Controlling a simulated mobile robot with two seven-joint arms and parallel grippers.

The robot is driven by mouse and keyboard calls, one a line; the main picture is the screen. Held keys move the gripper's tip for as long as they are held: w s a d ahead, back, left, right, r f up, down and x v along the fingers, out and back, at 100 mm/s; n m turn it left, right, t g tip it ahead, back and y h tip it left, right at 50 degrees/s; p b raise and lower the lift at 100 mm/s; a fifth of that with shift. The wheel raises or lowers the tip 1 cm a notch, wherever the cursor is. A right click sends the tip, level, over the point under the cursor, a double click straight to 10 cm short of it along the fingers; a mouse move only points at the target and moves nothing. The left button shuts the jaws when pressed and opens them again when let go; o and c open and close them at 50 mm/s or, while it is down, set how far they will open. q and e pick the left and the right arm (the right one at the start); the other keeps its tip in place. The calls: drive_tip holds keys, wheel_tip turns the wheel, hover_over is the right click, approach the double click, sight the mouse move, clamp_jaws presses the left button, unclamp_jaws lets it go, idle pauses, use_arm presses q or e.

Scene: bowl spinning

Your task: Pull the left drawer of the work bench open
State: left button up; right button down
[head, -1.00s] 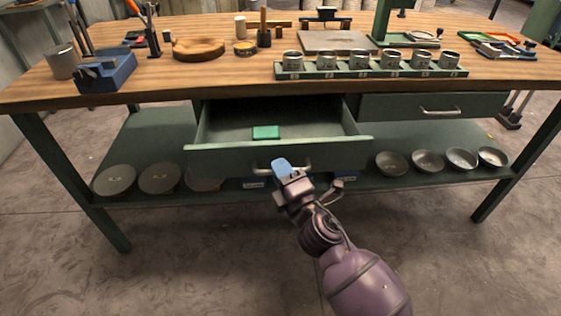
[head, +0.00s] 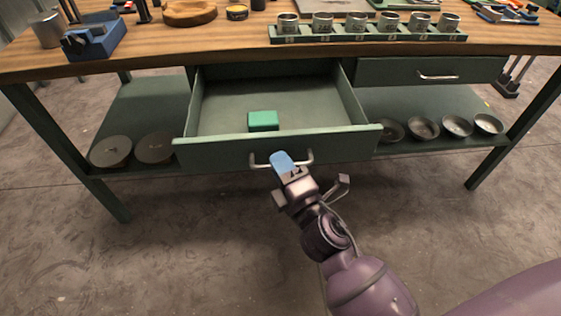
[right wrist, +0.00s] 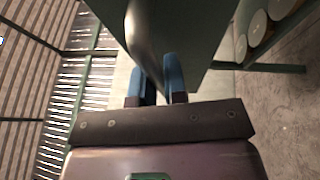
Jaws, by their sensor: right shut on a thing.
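The left drawer (head: 215,153) of the green work bench stands pulled well out, with its inside in view. A green block (head: 263,121) lies on the drawer floor near the front. The drawer's metal handle (head: 308,158) is on its front face. My right gripper (head: 282,161) is at the middle of this handle, its blue fingertips shut on it. My left gripper is not in view.
The right drawer (head: 400,70) is closed. Round lids (head: 110,150) and several metal bowls (head: 457,125) sit on the lower shelf. A rack of metal cups (head: 365,37) and a blue vise-like tool (head: 92,42) stand on the wooden top. The floor in front is clear.

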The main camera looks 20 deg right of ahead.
drive_tip(key=c, duration=1.2)
unclamp_jaws()
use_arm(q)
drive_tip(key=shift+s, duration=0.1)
use_arm(e)
drive_tip(key=shift+s+f, duration=0.15)
drive_tip(key=shift+s, duration=0.15)
use_arm(q)
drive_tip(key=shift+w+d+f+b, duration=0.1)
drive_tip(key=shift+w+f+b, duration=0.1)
drive_tip(key=shift+b, duration=0.5)
use_arm(e)
drive_tip(key=shift+v, duration=5.1)
